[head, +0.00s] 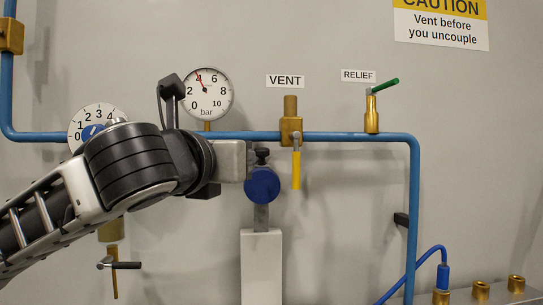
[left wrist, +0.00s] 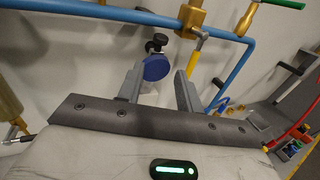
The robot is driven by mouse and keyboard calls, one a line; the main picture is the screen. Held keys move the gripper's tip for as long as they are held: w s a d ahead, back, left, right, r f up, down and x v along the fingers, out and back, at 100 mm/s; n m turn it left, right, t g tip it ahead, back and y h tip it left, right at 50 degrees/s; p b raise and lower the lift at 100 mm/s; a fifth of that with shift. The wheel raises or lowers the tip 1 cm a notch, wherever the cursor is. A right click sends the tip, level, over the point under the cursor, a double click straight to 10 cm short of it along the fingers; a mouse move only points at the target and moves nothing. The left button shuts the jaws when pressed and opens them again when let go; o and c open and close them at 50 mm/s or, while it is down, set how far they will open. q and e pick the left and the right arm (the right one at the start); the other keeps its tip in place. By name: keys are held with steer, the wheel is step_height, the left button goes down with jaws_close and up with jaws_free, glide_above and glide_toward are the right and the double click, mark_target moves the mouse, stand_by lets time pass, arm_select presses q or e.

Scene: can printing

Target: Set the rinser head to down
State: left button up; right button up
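A round blue disc (head: 262,186), which I take to be the rinser head, sits on a grey bracket above a white post (head: 262,265). A black knob (head: 262,156) stands at its top. My left gripper (head: 246,162) comes in from the left and ends close beside the knob and disc. In the left wrist view my left gripper (left wrist: 158,82) is open, its two grey fingers apart. The blue disc (left wrist: 156,67) shows in the gap beyond the fingertips, with the black knob (left wrist: 157,43) above it. I cannot tell whether anything touches. My right gripper is not in view.
A blue pipe (head: 345,136) runs behind, with a pressure gauge (head: 208,95), a yellow-handled vent valve (head: 295,168) and a green-handled relief valve (head: 384,83). A dial (head: 98,117) is partly hidden by my arm. Brass fittings (head: 480,290) line the lower right.

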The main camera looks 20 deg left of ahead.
mark_target(259, 153)
arm_select(q)
steer(key=w+p, duration=0.3)
steer(key=w, duration=1.1)
steer(key=shift+r, duration=0.2)
steer(key=shift+w+f, duration=0.1)
steer(key=shift+w, duration=0.45)
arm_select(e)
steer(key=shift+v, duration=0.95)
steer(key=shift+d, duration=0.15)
